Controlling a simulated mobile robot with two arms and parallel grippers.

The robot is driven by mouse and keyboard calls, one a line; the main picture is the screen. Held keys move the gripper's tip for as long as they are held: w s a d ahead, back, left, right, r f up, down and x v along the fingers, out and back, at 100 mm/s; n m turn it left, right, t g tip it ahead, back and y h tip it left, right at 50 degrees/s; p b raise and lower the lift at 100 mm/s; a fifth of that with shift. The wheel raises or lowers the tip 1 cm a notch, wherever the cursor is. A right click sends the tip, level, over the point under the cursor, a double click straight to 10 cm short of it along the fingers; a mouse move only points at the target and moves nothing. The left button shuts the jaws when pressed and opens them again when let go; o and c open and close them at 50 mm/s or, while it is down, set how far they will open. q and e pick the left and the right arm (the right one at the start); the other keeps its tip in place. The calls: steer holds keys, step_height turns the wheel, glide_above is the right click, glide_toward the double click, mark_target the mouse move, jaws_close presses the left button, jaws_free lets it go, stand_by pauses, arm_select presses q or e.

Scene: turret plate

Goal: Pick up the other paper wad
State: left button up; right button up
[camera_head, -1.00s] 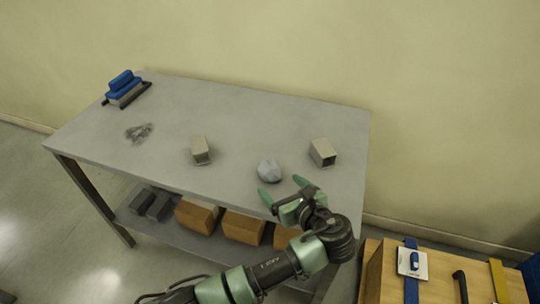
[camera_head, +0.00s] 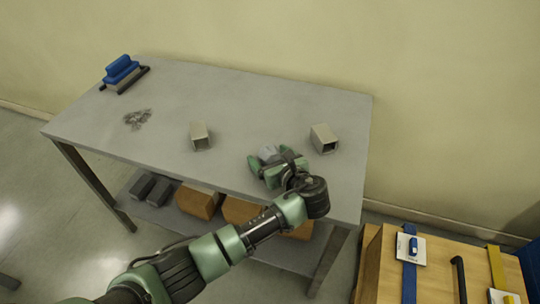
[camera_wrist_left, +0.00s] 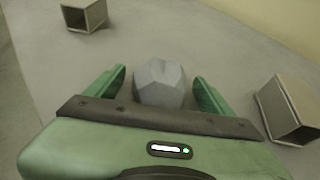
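A grey, faceted paper wad (camera_head: 268,153) lies on the grey table (camera_head: 165,152) near its front right part. In the left wrist view the wad (camera_wrist_left: 160,83) sits between the two green fingers. My left gripper (camera_head: 268,160) is open around it, with a visible gap on each side of the wad in the left wrist view (camera_wrist_left: 160,90). In the head view the gripper partly hides the wad. My right gripper is not in view.
Two hollow beige blocks stand on either side of the wad, one left (camera_head: 200,136) and one right (camera_head: 323,138). A wooden cabinet (camera_head: 440,270) stands at lower right.

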arm_select(q)
steer(key=c, duration=1.3)
